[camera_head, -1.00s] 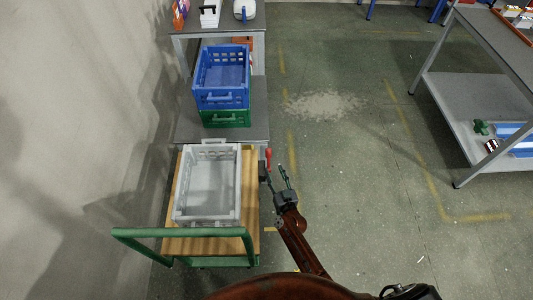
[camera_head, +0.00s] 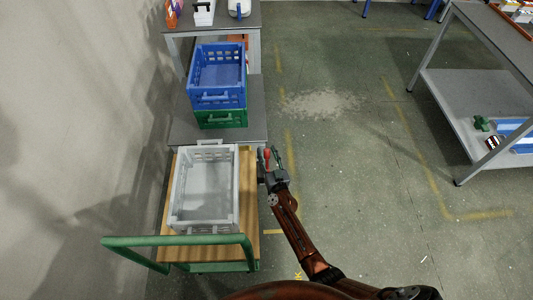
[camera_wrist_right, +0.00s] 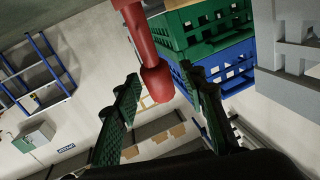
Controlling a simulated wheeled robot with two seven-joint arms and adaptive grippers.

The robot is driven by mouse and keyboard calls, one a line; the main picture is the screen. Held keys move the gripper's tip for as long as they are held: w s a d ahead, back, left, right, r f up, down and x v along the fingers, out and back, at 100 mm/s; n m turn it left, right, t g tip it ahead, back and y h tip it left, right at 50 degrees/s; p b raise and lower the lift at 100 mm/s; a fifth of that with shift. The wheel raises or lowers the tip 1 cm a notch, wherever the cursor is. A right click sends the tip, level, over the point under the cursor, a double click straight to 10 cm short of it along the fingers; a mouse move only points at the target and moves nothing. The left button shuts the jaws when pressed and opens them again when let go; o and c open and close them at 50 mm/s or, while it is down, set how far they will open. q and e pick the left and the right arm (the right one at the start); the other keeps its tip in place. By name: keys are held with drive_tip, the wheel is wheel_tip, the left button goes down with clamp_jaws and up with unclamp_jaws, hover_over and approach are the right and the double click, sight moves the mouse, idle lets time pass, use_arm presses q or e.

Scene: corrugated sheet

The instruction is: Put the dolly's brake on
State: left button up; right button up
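The dolly has a wooden deck (camera_head: 248,205) and a green push handle (camera_head: 180,240). Its red brake lever (camera_head: 267,155) stands up at the dolly's right side; it also shows in the right wrist view (camera_wrist_right: 152,70), large and close, with a rounded red knob. My right gripper (camera_head: 271,160) is open, its fingers on either side of the lever in the head view. In the right wrist view the lever hangs between the two green-padded fingers, with gaps on both sides. Whether anything touches it is hard to tell. My left gripper is out of view.
A grey crate (camera_head: 236,200) sits on the deck. Beyond it, a blue crate (camera_head: 218,98) is stacked on a green crate (camera_head: 221,119) on a grey shelf (camera_head: 182,128). A wall is on the left. The floor right of the dolly is clear up to a grey table (camera_head: 500,55).

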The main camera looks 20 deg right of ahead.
clamp_jaws()
idle(0.3)
idle(0.3)
